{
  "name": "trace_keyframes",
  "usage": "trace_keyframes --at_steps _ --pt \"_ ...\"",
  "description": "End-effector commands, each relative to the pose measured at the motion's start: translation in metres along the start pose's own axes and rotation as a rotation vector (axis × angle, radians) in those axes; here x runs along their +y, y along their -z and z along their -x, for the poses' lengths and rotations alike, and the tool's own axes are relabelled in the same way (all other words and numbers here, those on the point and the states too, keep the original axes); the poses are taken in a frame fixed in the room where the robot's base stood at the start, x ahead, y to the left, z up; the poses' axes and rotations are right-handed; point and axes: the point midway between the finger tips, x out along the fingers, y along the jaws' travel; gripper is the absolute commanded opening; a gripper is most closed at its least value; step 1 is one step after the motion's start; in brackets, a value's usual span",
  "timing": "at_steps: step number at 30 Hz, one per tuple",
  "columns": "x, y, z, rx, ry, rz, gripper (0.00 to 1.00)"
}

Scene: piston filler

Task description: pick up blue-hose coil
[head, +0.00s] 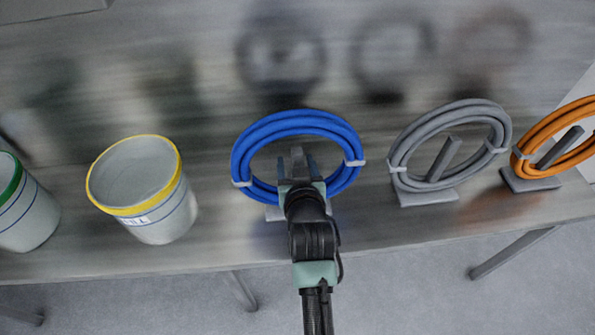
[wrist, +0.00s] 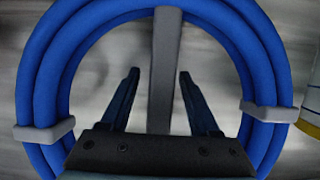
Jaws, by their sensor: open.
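The blue-hose coil (head: 297,124) is a thick ring of several blue loops bound by grey clips. It rests on a grey stand (head: 276,213) on the metal table, with the stand's post inside the ring. In the wrist view the coil (wrist: 45,75) arches around my gripper, and the grey post (wrist: 166,70) runs up the middle. My gripper (head: 297,158) is at the coil's front, its tips showing within the ring opening. In the wrist view its two dark fingers (wrist: 158,75) are apart, one on each side of the post. No hose shows between them.
A grey coil (head: 398,153) and an orange coil (head: 522,148) stand on similar stands to the right. A yellow-rimmed bucket (head: 160,223) and a green-rimmed bucket (head: 28,222) stand left. The table's front edge (head: 400,245) is close. Bare tabletop lies between bucket and blue coil.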

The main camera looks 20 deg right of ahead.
Motion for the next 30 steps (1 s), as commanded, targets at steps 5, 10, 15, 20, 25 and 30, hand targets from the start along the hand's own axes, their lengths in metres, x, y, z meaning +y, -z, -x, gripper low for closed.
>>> trace_keyframes --at_steps 5,10,15,20,25,30 --pt "0.0 0.0 0.0004 0.0 0.0 0.0 0.41" --pt "0.0 0.0 0.0005 0.0 0.0 0.0 0.1" --pt "0.0 0.0 0.0005 0.0 0.0 0.0 0.0" --pt "0.0 0.0 0.0005 0.0 0.0 0.0 0.0" --pt "0.0 -0.0001 0.0006 0.0 0.0 0.0 0.0" --pt "0.0 -0.0002 0.0006 0.0 0.0 0.0 0.0"
